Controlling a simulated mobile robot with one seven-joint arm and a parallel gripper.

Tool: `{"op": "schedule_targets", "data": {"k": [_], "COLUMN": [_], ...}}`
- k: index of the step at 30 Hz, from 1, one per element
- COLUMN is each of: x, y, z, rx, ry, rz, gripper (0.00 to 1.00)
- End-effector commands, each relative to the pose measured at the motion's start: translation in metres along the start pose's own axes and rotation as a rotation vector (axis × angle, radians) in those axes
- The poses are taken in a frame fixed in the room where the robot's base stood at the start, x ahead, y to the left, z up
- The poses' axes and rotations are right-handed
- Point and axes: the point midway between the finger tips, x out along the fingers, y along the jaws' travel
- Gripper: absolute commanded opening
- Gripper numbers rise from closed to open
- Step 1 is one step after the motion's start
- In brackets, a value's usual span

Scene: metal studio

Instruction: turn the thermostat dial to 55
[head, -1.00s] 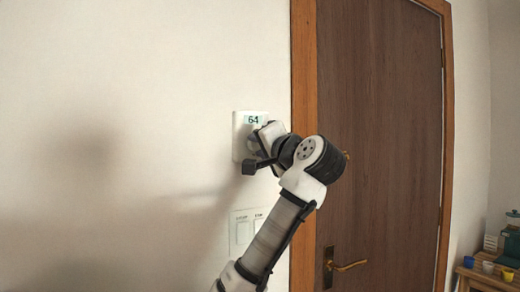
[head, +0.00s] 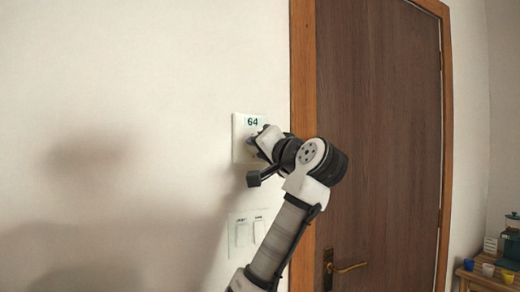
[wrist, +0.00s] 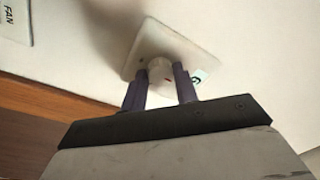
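The thermostat (head: 240,127) is a white square plate on the wall beside the door frame. Its display (head: 252,121) reads 64 in the head view. In the wrist view, the round white dial (wrist: 159,70) stands out from the plate (wrist: 187,46), with a small reddish mark on its face. My gripper (wrist: 161,72) has its two purple fingers apart, one on each side of the dial, at its near edge. I cannot tell whether they press on it. In the head view, my gripper (head: 256,142) largely hides the dial.
A switch panel (head: 241,234) is on the wall below the thermostat; a plate marked FAN (wrist: 13,21) shows in the wrist view. A brown door (head: 380,130) with a wooden frame (head: 303,60) is close on the right. The wall to the left is clear.

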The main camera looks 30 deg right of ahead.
Motion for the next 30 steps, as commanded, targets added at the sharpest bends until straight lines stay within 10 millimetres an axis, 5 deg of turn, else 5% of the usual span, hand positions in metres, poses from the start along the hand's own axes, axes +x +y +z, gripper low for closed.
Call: {"op": "schedule_targets", "data": {"k": [5,17,30], "x": [0.0,0.001,0.007], "y": [0.002,-0.007,-0.076], "z": [0.001,-0.007,-0.071], "rx": [0.002,0.0,-0.001], "ry": [-0.001,0.001,0.001], "rz": [0.002,-0.001,-0.002], "gripper": [0.51,0.51,0.51]}}
